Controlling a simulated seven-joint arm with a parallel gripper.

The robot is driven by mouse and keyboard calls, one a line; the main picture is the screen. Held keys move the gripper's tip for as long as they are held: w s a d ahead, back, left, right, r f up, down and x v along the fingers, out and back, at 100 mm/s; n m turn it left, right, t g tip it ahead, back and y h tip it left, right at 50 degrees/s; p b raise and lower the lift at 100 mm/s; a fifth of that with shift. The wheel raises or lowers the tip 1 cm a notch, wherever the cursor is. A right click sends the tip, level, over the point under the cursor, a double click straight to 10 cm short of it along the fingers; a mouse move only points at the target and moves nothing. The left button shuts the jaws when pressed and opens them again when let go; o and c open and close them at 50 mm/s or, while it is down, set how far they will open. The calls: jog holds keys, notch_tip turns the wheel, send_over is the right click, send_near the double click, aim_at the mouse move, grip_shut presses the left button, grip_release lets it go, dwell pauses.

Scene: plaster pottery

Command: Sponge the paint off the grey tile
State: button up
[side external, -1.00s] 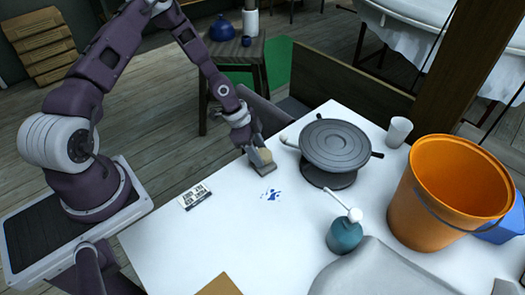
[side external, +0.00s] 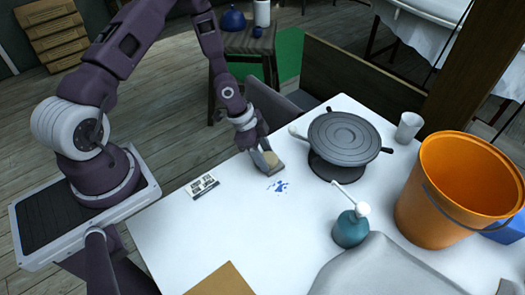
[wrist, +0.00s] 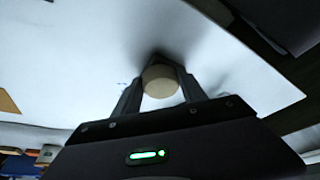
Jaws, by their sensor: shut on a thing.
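My gripper (side external: 268,160) is shut on a beige sponge (wrist: 160,82), which looks round between the two fingers in the wrist view. In the side view the gripper is low over the white table, just behind and left of the blue paint splotches (side external: 278,187). The sponge is apart from the paint in the picture; whether it touches the surface, I cannot tell. The grey tile's outline around the paint is too faint to make out.
A dark banding wheel (side external: 343,137) stands right of my gripper, with a white cup (side external: 408,127) behind it. A teal bottle (side external: 350,228) and an orange bucket (side external: 455,190) stand at the right. A printed card (side external: 202,186) lies left.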

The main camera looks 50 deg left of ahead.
jog(key=shift+r, duration=0.4)
notch_tip(320, 180, up, 6)
jog(key=shift+r, duration=0.15)
